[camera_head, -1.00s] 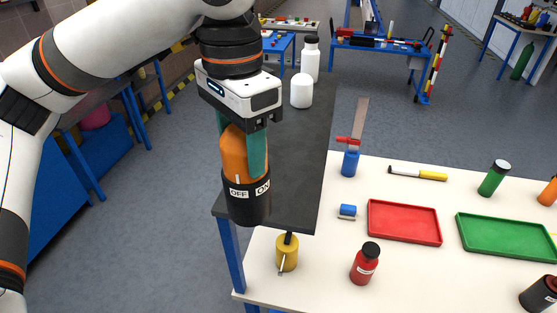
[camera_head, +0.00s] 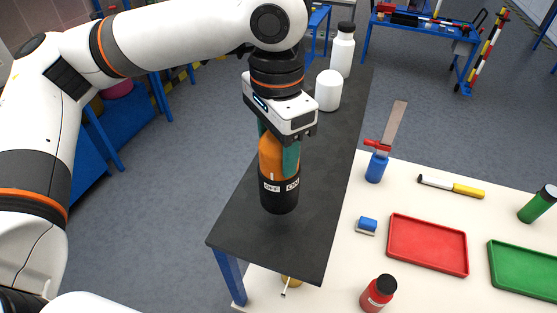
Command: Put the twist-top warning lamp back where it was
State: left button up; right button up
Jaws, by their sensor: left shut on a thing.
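The warning lamp (camera_head: 279,192) has an orange top and a black base with white OFF and ON labels. It is upright in my left gripper (camera_head: 279,150), whose teal fingers are shut around the orange top. The lamp is over the near part of the dark grey bench top (camera_head: 240,228). I cannot tell for sure whether its base touches the surface. My right gripper is not in view.
A white jar (camera_head: 328,91) and a white bottle with a black cap (camera_head: 343,52) stand farther back on the dark bench. On the pale table at right are a red tray (camera_head: 428,245), a green tray (camera_head: 525,270), a red bottle (camera_head: 377,294) and a blue-handled tool (camera_head: 376,168). The dark surface around the lamp is clear.

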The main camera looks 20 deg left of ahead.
aim_at(276, 198)
pick_arm(q)
jog(key=f, duration=0.2)
jog(key=w+f+p, duration=0.1)
jog(key=f, duration=0.1)
jog(key=shift+w, duration=0.1)
jog(key=shift+f, duration=0.15)
jog(key=shift+s, duration=0.25)
jog(key=o, duration=1.5)
jog(key=shift+w+f, duration=0.1)
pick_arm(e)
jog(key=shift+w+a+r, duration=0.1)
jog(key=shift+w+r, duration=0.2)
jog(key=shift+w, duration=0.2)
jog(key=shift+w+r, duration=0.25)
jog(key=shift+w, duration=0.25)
